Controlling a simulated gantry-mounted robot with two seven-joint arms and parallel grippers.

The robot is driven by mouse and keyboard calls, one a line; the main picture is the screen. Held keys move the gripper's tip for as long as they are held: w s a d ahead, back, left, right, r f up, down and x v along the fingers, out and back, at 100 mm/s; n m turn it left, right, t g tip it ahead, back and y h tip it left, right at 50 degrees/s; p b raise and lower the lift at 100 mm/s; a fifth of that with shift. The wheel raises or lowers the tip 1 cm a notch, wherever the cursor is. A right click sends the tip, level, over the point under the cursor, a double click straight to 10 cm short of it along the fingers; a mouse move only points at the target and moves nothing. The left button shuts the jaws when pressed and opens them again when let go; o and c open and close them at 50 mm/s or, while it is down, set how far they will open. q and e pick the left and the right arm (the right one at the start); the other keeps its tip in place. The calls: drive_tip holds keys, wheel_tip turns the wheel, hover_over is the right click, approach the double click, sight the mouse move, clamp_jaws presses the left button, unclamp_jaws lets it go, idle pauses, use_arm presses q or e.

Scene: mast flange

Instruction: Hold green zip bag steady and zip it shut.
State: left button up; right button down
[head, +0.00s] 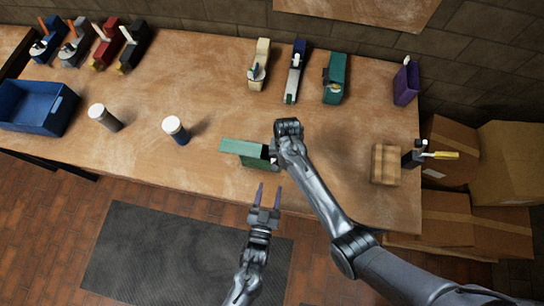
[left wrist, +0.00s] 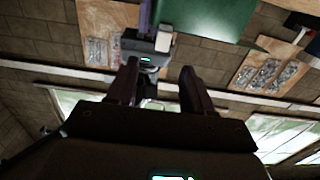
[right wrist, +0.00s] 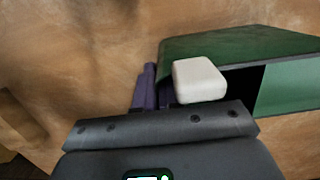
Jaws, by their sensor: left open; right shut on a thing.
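The green zip bag (head: 243,148) lies at the table's front edge. In the right wrist view it (right wrist: 285,96) shows a dark open gap between its two green sides, and a white block-like tab (right wrist: 200,80) sits at its near end. My right gripper (right wrist: 150,85) is shut on the bag's near end, beside the tab; the exact contact is partly hidden. My left gripper (head: 270,188) is open and empty, just in front of the bag and apart from it. In the left wrist view, the bag (left wrist: 210,18) is beyond the open fingers, with my right gripper (left wrist: 148,22) beside it.
Two white-lidded jars (head: 105,118) (head: 176,131) and a blue bin (head: 38,107) stand to the left. A purple bag (head: 406,83) and tan box (head: 386,165) are at right. The mid-table is clear.

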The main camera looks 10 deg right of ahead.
use_arm(q)
drive_tip(key=shift+v, duration=2)
use_arm(e)
drive_tip(key=c, duration=1.2)
unclamp_jaws()
drive_tip(key=shift+r, duration=0.1)
